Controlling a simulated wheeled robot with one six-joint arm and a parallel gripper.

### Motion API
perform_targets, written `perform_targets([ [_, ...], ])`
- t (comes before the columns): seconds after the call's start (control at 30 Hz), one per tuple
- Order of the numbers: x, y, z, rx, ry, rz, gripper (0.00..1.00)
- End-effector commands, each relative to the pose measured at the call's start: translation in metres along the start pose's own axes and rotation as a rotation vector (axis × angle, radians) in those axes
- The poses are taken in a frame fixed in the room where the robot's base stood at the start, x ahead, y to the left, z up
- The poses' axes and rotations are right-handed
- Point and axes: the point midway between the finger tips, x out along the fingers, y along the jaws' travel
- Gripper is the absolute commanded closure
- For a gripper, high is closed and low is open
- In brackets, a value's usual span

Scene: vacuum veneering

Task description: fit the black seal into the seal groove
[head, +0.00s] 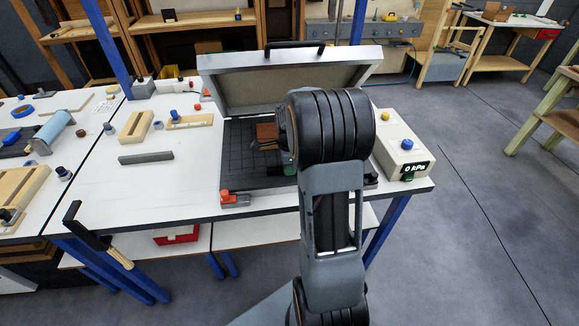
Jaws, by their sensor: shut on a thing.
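The vacuum press (239,170) stands open on the white bench, its dark bed marked with a grid and its lid (235,93) raised at the back. My arm reaches over the right half of the bed and covers much of it. My gripper's fingers and whatever is between them are hidden behind the arm.
An orange-topped clamp (235,199) is at the bed's front left corner. A control box (400,155) reading 0 kPa stands to the right. A grey bar (146,158) and wooden blocks (135,127) lie to the left. The bench's front left is clear.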

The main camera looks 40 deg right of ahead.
Motion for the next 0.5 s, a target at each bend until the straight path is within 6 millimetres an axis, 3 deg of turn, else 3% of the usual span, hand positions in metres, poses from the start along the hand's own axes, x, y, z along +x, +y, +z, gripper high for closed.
perform_targets([
  [0.33, 0.015, 0.003, 0.0, 0.0, 0.0, 0.013, 1.0],
  [0.37, 0.015, 0.003, 0.0, 0.0, 0.0, 0.013, 0.79],
  [0.5, 0.016, 0.003, 0.0, 0.0, 0.0, 0.014, 0.66],
])
